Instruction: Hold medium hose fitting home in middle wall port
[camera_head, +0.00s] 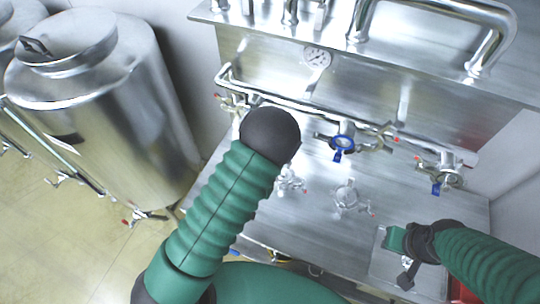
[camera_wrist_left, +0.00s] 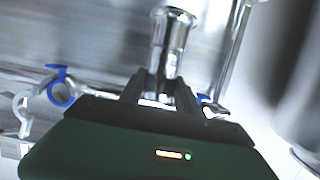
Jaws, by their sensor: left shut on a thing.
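A shiny metal fitting (camera_wrist_left: 170,42) with a flared round end stands between the fingers of my left gripper (camera_wrist_left: 160,88) in the left wrist view. The gripper is shut on it. In the head view my own left arm and its black joint hide this gripper and the fitting. Along the wall pipe, a port with a blue ring (camera_head: 342,146) shows in the middle and another port (camera_head: 441,177) on the right. Whether the held fitting is seated in a port cannot be seen. My right gripper (camera_head: 404,255) is low on the right, its fingers unclear.
A steel tank (camera_head: 120,110) stands at the left. Two valve fittings (camera_head: 348,198) (camera_head: 289,181) sit on the steel surface below the pipe. A shallow metal tray (camera_head: 380,268) lies beneath my right gripper. A steel shelf with pipes overhangs the top.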

